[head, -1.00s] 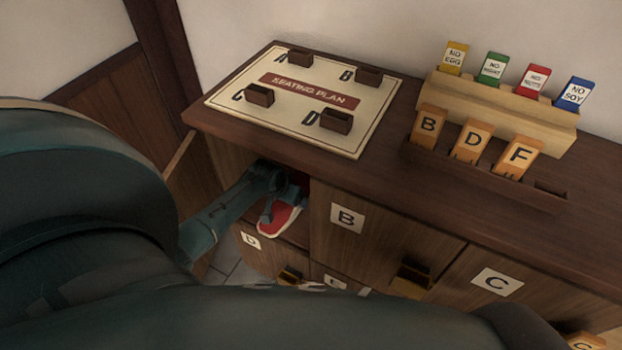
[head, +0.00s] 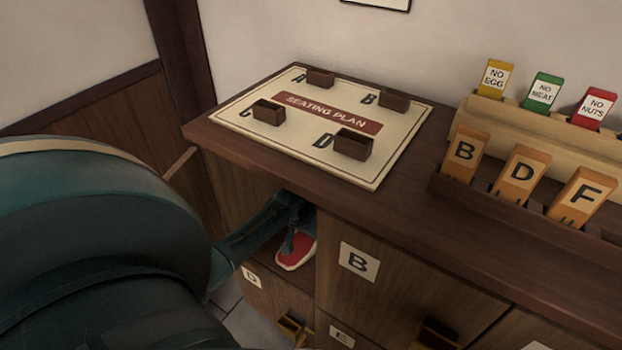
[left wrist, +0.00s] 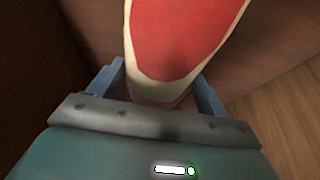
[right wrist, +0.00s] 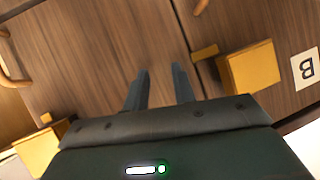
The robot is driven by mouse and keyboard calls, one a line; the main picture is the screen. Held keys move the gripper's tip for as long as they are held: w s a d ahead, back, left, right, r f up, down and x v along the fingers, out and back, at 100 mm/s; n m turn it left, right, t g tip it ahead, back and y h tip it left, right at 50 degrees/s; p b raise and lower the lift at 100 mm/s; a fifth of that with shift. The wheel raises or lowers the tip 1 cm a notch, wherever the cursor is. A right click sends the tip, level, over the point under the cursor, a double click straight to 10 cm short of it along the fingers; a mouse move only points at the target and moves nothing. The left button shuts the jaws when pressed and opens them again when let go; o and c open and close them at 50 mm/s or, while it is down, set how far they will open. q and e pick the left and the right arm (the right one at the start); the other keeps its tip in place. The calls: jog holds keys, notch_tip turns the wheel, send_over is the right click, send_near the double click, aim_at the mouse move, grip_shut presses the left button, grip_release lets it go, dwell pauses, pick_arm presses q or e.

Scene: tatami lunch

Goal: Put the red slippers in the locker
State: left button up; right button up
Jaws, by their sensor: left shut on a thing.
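A red slipper with a pale rim (head: 296,252) is inside the open compartment at the left end of the wooden locker cabinet (head: 230,180). My left gripper (head: 298,222) reaches into that compartment and is shut on the slipper. In the left wrist view the red slipper (left wrist: 182,45) lies between the two blue fingers (left wrist: 158,85), with dark wooden walls around it. My right gripper (right wrist: 160,90) shows in the right wrist view with its fingers apart and nothing between them, in front of wooden locker doors. Only one slipper can be made out.
A door marked B (head: 358,262) adjoins the open compartment on the right. On the cabinet top are a seating plan board (head: 230,115) with small holders, a rack of orange lettered tags (head: 465,150) and coloured diet tags (head: 541,92). Yellow lock blocks (right wrist: 250,70) stick out from the doors.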

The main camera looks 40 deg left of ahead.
pick_arm(q)
jog(key=shift+w+a+f+b, duration=0.15)
jog(key=shift+f+b, duration=0.15)
jog(key=shift+f, duration=0.25)
jog(key=shift+w+r, duration=0.1)
jog(key=shift+r, duration=0.1)
pick_arm(e)
jog(key=shift+d+r+t, duration=0.35)
jog(key=shift+d+t, duration=0.05)
pick_arm(q)
jog(key=shift+f, duration=0.2)
jog(key=o, duration=1.1)
jog(key=shift+c, duration=0.2)
